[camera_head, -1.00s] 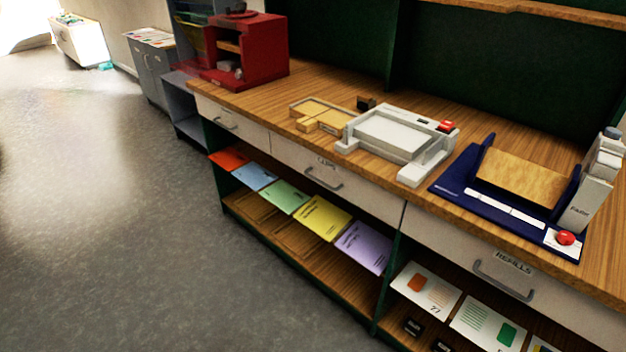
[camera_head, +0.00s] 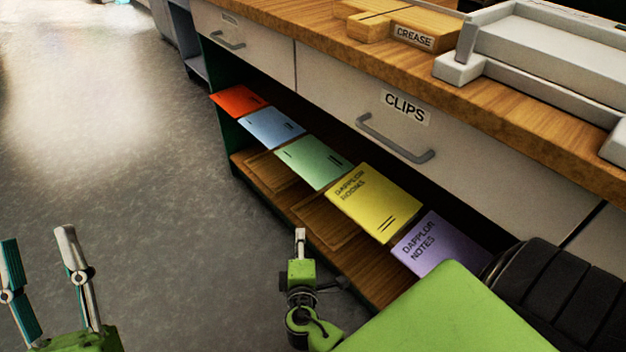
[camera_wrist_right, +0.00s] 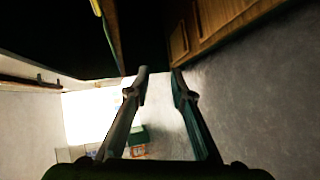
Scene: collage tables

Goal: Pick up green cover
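The green cover (camera_head: 314,162) lies in a row of covers in the open bay under the drawers, between the blue cover (camera_head: 271,127) and the yellow cover (camera_head: 373,203). Nothing covers its face in the head view. My right gripper (camera_head: 300,238) is in front of the shelf, below the green cover in the picture and apart from it. In the right wrist view its fingers (camera_wrist_right: 160,72) stand apart with nothing between them. My left gripper (camera_head: 38,238) is at the lower left over the floor, open and empty.
An orange cover (camera_head: 240,100) and a purple cover (camera_head: 436,243) end the row. Above are the CLIPS drawer (camera_head: 330,95) with a protruding handle (camera_head: 395,140) and the wooden counter (camera_head: 480,105). The grey floor (camera_head: 160,190) at left is clear.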

